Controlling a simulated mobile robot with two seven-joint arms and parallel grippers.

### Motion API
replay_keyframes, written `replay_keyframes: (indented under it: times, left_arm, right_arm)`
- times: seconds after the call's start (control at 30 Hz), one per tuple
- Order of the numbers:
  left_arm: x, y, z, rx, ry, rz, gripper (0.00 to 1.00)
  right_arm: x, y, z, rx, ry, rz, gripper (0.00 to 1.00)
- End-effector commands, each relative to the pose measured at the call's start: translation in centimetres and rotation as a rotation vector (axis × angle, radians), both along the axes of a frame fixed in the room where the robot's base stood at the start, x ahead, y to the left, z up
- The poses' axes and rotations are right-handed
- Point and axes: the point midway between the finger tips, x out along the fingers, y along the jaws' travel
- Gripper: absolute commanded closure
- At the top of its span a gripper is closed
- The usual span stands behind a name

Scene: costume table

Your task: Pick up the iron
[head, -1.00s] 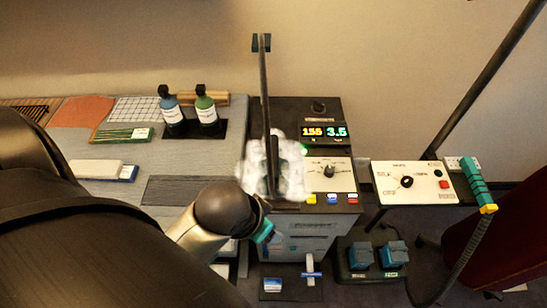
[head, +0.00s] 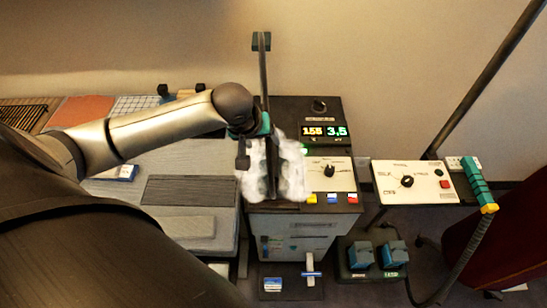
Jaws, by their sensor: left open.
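A dark upright shape, likely the iron (head: 271,178), stands on the black steam station, wrapped in white steam that blurs its outline. My left arm reaches in from the left above the table. My left gripper (head: 246,150) points down at the left edge of the steam, just left of the dark shape. It is open; its fingers are partly hidden by my wrist, and I see nothing between them. I cannot tell whether it touches the shape. My right gripper is not in view.
The station's display (head: 324,132) shows 155 and 3.5. A thin pole (head: 264,75) rises behind the steam. A control panel (head: 412,182) and a teal-handled hose (head: 476,184) are at right. Two blue pedals (head: 378,255) sit below. A grey block (head: 188,226) lies on the table.

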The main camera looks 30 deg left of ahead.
Motion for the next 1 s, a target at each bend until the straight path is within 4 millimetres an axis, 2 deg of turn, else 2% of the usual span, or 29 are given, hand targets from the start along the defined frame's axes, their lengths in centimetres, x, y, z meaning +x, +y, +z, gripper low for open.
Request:
replay_keyframes:
  times: [0.5, 0.87, 1.0]
  left_arm:
    - [3.3, 0.3, -7.2, 0.001, 0.001, -0.002, 0.27]
    - [4.1, 0.3, -8.9, 0.001, 0.001, -0.004, 0.27]
    - [4.9, 0.4, -10.1, 0.002, 0.002, -0.003, 0.27]
  right_arm:
    - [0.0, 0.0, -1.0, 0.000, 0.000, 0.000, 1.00]
    - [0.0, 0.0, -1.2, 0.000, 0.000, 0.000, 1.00]
    - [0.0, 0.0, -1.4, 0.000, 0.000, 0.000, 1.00]
